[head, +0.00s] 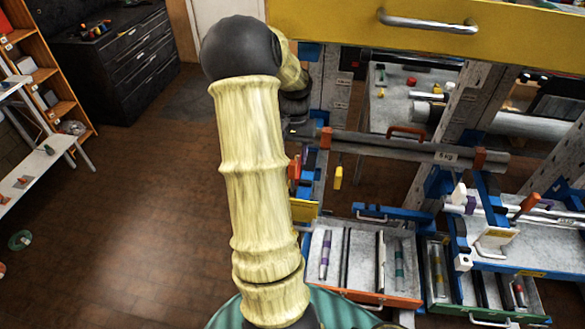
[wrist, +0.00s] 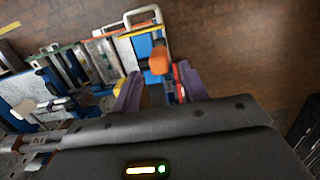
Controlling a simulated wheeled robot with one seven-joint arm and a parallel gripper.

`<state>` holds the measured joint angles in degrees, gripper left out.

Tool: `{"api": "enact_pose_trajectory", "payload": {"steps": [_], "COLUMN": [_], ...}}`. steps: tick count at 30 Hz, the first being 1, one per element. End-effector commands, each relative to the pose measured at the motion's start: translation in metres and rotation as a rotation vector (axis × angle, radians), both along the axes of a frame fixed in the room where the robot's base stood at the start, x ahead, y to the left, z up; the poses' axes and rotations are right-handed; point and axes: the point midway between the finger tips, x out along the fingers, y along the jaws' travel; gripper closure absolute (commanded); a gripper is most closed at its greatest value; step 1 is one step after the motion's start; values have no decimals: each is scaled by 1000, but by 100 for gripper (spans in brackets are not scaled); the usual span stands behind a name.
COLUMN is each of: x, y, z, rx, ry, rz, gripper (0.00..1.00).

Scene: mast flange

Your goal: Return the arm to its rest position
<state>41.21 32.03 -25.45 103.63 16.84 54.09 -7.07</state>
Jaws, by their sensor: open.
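My arm (head: 255,170), with cream sleeves and dark joints, rises through the middle of the head view. It bends at a dark joint near the top and reaches toward the rack at the right. My gripper shows in the wrist view (wrist: 160,92) as two purple fingers standing apart. It is open. An orange block (wrist: 159,61) on a blue part appears between the fingers in the picture; I cannot tell how far beyond them it is. In the head view the gripper is mostly hidden by my arm.
A rack with a yellow drawer (head: 420,27), a grey bar (head: 400,148) marked 5 kg and open lower drawers (head: 365,295) stands close on the right. A black cabinet (head: 125,60) and orange shelf (head: 45,75) stand at the back left. The brown floor (head: 130,210) at left is mostly clear.

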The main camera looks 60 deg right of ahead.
Motion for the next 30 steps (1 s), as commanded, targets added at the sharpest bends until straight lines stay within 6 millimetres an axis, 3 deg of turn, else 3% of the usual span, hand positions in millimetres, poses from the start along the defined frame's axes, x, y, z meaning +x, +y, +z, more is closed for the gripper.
{"api": "enact_pose_trajectory", "payload": {"steps": [7,24,30], "x": [0,0,18], "y": [-2,-2,21], "z": [19,19,12], "rx": [0,1,-8], "ry": [1,1,-10], "rz": [0,0,64], "gripper": [56,56,56]}}
